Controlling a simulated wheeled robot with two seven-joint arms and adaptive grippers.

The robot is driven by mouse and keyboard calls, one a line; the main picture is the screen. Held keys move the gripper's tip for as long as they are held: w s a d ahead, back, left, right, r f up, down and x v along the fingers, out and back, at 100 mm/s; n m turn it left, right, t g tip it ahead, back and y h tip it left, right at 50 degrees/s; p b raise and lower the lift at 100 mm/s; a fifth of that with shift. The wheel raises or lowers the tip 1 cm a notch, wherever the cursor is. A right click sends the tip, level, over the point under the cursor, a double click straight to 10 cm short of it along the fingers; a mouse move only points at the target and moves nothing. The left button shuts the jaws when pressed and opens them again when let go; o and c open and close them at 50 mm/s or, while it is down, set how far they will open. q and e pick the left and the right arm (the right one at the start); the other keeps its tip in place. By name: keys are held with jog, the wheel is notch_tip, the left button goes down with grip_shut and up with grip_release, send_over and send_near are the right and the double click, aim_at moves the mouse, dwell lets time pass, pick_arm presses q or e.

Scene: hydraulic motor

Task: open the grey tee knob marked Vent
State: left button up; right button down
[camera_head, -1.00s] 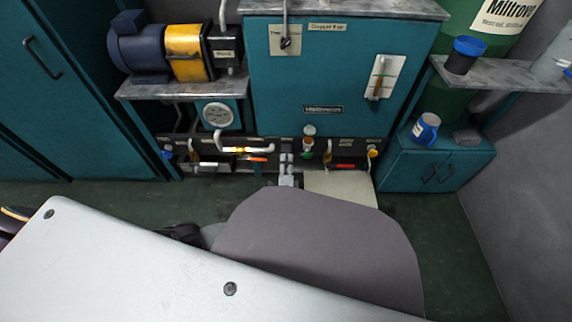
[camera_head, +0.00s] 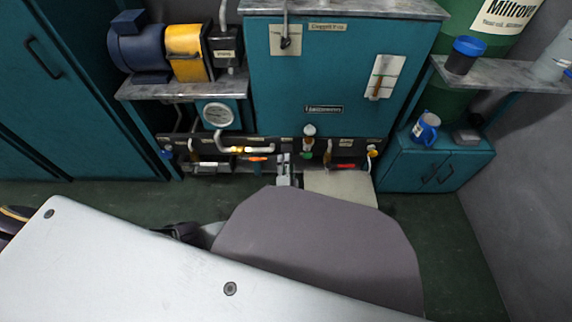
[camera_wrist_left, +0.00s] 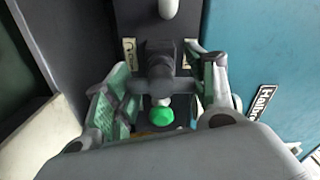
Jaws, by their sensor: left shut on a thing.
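The dark grey tee knob (camera_wrist_left: 160,62) shows in the left wrist view, with its crossbar between the two fingers of my left gripper (camera_wrist_left: 162,82). The fingers are closed in on its sides. Pale tags sit on the panel near it, too small to read. In the head view my left gripper (camera_head: 284,170) is a small grey shape at the lower panel, left of the green knob, and the tee knob cannot be made out there. My right gripper is not in view.
A green knob (camera_wrist_left: 161,116) sits close by, between the fingers and the wrist. A white rounded end (camera_wrist_left: 168,8) stands beyond the tee knob. The panel (camera_head: 350,149) also carries a red handle (camera_head: 345,166) and a pale bent pipe (camera_head: 258,148).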

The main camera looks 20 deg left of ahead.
pick_arm(q)
jog(key=shift+s+a+f, duration=0.15)
jog(key=shift+f, duration=0.2)
jog(key=o, duration=0.9)
jog(key=shift+f, duration=0.1)
jog(key=shift+r, duration=0.2)
jog(key=shift+d, duration=0.2)
jog(key=v, duration=0.7)
jog(key=shift+s, duration=0.2)
jog(key=shift+r, duration=0.15)
